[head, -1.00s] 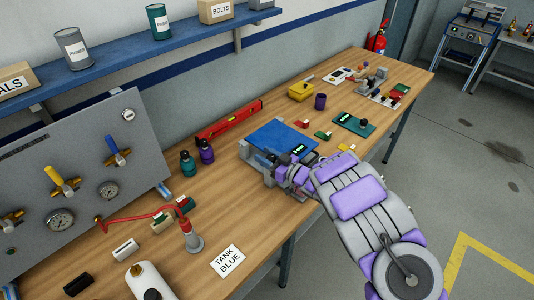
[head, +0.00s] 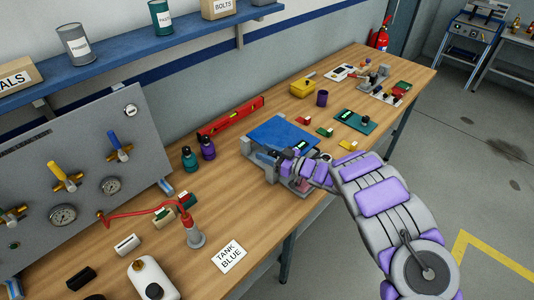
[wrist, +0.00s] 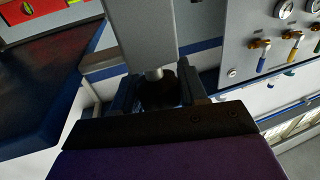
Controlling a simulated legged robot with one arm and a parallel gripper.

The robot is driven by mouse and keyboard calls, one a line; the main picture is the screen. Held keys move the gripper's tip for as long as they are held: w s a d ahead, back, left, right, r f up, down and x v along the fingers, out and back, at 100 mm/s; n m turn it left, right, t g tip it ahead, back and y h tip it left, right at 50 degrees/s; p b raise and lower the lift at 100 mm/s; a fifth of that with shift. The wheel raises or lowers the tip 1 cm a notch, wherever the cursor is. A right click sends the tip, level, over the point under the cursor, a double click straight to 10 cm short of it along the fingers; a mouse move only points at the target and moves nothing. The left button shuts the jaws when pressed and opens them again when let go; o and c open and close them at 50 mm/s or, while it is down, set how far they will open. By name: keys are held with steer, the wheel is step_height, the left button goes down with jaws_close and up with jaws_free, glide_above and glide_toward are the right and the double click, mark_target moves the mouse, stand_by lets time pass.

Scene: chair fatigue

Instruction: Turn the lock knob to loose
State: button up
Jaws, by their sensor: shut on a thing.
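My gripper (head: 284,157) is at the front of a grey fixture with a blue top plate (head: 282,133) on the workbench. In the wrist view my gripper (wrist: 158,95) has its two dark fingers on either side of a dark round knob (wrist: 158,90), shut on it. The knob sits at the end of a short light stem below a grey post (wrist: 147,35). My fingers and the shadow hide much of the knob, so its turn position cannot be read. In the head view my gripper hides the knob. The blue plate also shows in the wrist view (wrist: 40,90).
A red level (head: 231,117) and two small bottles (head: 207,147) stand behind and left of the fixture. A green board (head: 355,121) and small coloured blocks lie to the right. A gauge panel (head: 85,160) and a "TANK BLUE" card (head: 229,256) are at the left.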

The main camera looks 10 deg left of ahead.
steer(key=o, duration=1)
steer(key=shift+w+d, duration=0.1)
steer(key=shift+c, duration=0.2)
steer(key=shift+r, duration=0.1)
steer(key=r, duration=0.2)
steer(key=r+p, duration=0.1)
steer(key=shift+s+r, duration=0.25)
steer(key=shift+r, duration=0.1)
steer(key=s+d+p, duration=0.1)
steer(key=s+d, duration=0.1)
steer(key=s, duration=0.5)
steer(key=s+d+r, duration=0.1)
steer(key=s+d, duration=0.1)
steer(key=s, duration=0.5)
steer(key=shift+s+d+p, duration=0.35)
steer(key=shift+s+p, duration=0.05)
steer(key=shift+w, duration=0.1)
